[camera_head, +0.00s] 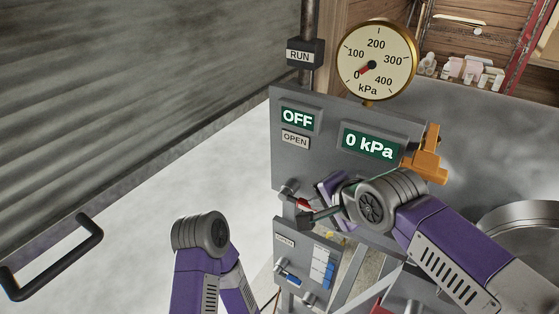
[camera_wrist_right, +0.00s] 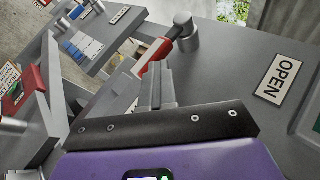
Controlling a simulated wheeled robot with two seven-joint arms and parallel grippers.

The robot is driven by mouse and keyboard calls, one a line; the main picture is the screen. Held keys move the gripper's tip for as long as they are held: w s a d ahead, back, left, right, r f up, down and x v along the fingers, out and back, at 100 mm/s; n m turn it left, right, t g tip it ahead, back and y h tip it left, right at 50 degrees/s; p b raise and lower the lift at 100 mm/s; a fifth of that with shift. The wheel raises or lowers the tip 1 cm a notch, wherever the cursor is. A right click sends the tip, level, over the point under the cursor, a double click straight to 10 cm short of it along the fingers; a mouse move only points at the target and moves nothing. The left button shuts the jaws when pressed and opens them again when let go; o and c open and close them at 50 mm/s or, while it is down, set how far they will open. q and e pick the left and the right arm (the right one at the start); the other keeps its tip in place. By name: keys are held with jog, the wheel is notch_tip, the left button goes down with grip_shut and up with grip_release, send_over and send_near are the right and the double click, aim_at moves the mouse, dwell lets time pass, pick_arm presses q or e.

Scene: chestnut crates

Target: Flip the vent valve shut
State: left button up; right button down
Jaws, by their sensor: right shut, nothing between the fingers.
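A lever with a red handle (camera_head: 302,203) sits on a grey pivot at the lower left of the grey panel (camera_head: 345,172). In the right wrist view the red handle (camera_wrist_right: 157,52) reaches down and left from its round grey pivot (camera_wrist_right: 184,34). I cannot read a label naming it as the vent valve. An OPEN plate is on the panel (camera_head: 295,139) and shows in the wrist view (camera_wrist_right: 279,79). My right gripper (camera_head: 308,218) is shut and empty close to the handle; its fingers (camera_wrist_right: 157,82) overlap the handle's end in the wrist view. I cannot tell whether they touch. My left gripper is out of view.
The panel displays read OFF (camera_head: 297,119) and 0 kPa (camera_head: 371,146). A round gauge (camera_head: 377,62) points near 0. An orange fitting (camera_head: 429,157) sticks out at the panel's right edge. A smaller panel (camera_head: 305,265) with blue parts hangs below.

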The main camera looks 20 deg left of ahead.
jog(key=shift+d+f, duration=0.15)
jog(key=shift+f, duration=0.5)
jog(key=p+v, duration=0.2)
jog(key=v, duration=0.6)
jog(key=shift+a+r, duration=0.25)
jog(key=shift+r, duration=0.2)
